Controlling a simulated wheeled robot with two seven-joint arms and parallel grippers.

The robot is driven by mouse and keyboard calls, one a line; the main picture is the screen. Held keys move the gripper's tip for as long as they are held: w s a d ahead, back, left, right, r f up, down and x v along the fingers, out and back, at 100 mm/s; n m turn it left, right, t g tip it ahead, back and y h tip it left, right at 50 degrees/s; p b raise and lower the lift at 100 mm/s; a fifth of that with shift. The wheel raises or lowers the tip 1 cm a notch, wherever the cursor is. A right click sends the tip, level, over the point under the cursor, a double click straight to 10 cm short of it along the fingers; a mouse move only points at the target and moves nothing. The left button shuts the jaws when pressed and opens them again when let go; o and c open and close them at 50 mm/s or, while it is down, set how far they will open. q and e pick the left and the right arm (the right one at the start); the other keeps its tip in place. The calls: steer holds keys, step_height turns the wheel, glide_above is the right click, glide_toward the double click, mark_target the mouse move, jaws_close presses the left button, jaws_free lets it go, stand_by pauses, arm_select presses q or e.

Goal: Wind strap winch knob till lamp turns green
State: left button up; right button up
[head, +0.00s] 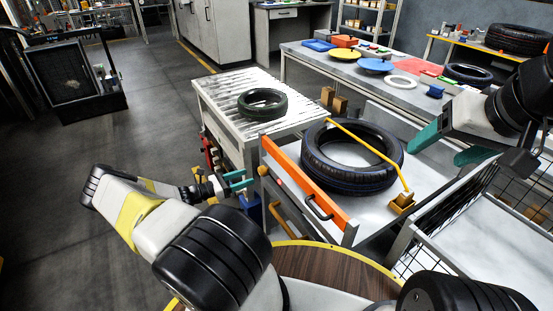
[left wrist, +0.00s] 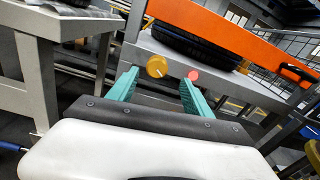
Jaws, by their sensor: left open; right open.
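The yellow winch knob (left wrist: 157,66) is on the grey frame under the orange rail (left wrist: 225,32). A round lamp (left wrist: 193,75) right of it glows red. My left gripper (head: 243,181) is open, its teal fingers pointing at the frame. In the left wrist view, the knob shows between the fingertips (left wrist: 157,80), nearer the left one; I cannot tell if they touch it. The yellow strap (head: 370,146) runs over the large black tyre (head: 313,163) to a yellow block (head: 402,203). My right gripper (head: 450,147) is open and empty, right of the tyre.
A slatted conveyor table (head: 222,97) with a smaller tyre (head: 262,103) stands behind the tyre's bay. A wire-mesh cart (head: 455,250) is at the right. A bench (head: 300,55) with coloured parts stands behind. The floor at left is open.

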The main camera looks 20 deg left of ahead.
mark_target(260, 173)
arm_select(q)
steer(key=shift+n+t, duration=0.3)
steer(key=shift+f+x, duration=0.2)
steer(key=shift+x, duration=1.6)
steer(key=shift+f+x, duration=0.25)
steer(key=shift+x, duration=1.6)
steer(key=shift+w+a, duration=0.1)
steer(key=shift+a, duration=0.05)
steer(key=shift+c, duration=0.2)
jaws_close()
